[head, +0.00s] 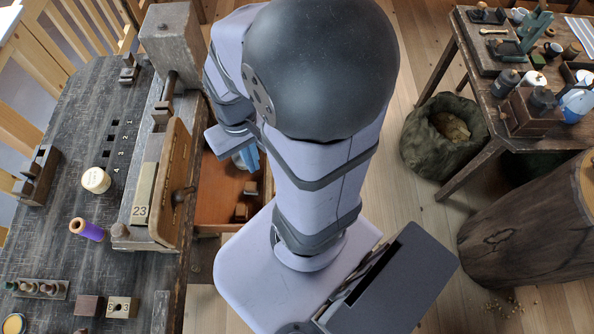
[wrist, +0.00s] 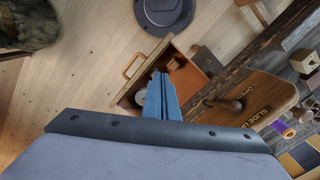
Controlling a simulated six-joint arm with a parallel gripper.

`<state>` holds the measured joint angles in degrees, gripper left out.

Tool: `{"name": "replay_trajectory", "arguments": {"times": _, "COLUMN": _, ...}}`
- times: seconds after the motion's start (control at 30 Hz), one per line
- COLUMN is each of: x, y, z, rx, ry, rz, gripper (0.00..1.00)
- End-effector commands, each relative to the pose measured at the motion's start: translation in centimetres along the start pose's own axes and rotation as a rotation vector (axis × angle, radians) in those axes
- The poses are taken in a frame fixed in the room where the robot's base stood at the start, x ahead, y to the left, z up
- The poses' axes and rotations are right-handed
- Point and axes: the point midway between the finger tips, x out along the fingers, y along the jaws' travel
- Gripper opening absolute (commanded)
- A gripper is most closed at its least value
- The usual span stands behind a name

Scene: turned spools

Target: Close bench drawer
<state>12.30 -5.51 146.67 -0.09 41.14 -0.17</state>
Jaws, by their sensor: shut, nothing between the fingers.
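The bench drawer (head: 222,178) is pulled out from under the workbench, and its orange-brown inside shows in the head view. Much of it is hidden behind my arm. In the wrist view the drawer's front edge (wrist: 150,66) and its pale bar handle (wrist: 133,66) show, standing away from the bench. My gripper (wrist: 160,76) has blue fingers, shut and empty, seen over the open drawer. In the head view the fingers (head: 248,160) are partly hidden by my arm. I cannot tell how high they are above the drawer or whether they touch it.
Small wooden blocks (head: 241,212) lie in the drawer. The worn bench top (head: 60,215) carries a purple spool (head: 86,229), a pale round piece (head: 96,180) and a wooden guard (head: 174,185).

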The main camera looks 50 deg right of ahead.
Motion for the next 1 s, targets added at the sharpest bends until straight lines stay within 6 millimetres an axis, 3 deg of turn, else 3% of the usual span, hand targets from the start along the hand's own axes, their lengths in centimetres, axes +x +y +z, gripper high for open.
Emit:
{"name": "replay_trajectory", "arguments": {"times": 0.03, "x": 2.1, "y": 0.9, "z": 0.3, "rx": 0.041, "ry": -0.019, "rz": -0.002, "gripper": 0.00}}
{"name": "replay_trajectory", "arguments": {"times": 0.17, "x": 6.2, "y": 3.1, "z": 1.4, "rx": 0.158, "ry": -0.078, "rz": -0.013, "gripper": 0.00}}
{"name": "replay_trajectory", "arguments": {"times": 0.57, "x": 23.1, "y": 10.8, "z": 6.5, "rx": 0.659, "ry": -0.300, "rz": -0.134, "gripper": 0.00}}
{"name": "replay_trajectory", "arguments": {"times": 1.0, "x": 42.3, "y": 18.8, "z": 9.7, "rx": 1.316, "ry": -0.402, "rz": -0.439, "gripper": 0.00}}
